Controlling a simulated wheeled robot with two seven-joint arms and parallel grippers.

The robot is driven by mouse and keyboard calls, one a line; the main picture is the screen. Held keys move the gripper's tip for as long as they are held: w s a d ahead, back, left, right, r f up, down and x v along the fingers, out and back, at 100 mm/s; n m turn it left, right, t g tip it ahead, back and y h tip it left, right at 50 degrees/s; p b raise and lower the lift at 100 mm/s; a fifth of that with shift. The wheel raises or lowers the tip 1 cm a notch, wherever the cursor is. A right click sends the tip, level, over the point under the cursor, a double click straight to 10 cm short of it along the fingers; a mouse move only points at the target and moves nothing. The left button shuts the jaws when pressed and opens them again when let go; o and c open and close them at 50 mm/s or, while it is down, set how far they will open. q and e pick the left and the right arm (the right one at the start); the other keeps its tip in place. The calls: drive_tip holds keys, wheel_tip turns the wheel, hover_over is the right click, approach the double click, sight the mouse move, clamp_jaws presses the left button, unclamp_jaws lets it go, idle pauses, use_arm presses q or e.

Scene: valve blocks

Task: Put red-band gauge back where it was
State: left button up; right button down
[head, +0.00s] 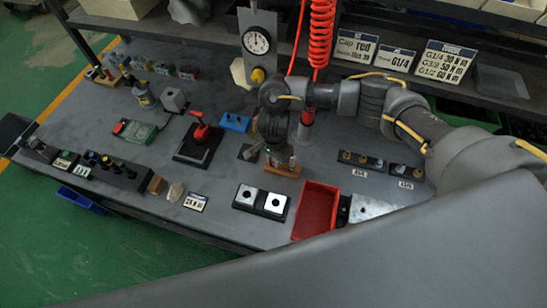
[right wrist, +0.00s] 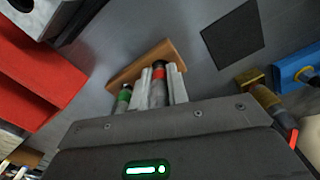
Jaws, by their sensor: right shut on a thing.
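My right gripper (head: 280,156) is over a small wooden block (head: 287,171) near the middle of the bench. In the right wrist view, its two pale fingers (right wrist: 160,85) are shut on the red-band gauge (right wrist: 159,76), a dark-topped cylinder with a red ring. The wooden block (right wrist: 146,62) lies right at the gauge's far end; I cannot tell whether the gauge is seated in it or just above. A green-band gauge (right wrist: 123,96) stands at the same block, beside the fingers. The gripper body hides the lower part of both gauges. My left gripper is not in view.
A blue block (head: 235,122) and a red-handled valve (head: 199,137) stand to the left. A red coiled hose (head: 320,35) hangs behind.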

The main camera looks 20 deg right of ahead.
drive_tip(key=shift+f, duration=0.15)
drive_tip(key=c, duration=1.4)
unclamp_jaws()
drive_tip(key=shift+o, duration=0.2)
drive_tip(key=shift+r, duration=0.2)
drive_tip(key=shift+w+r, duration=0.1)
drive_tip(key=shift+r, duration=0.15)
wheel_tip(320, 180, up, 11)
drive_tip(key=shift+r+b, duration=0.2)
drive_tip(key=shift+b, duration=0.7)
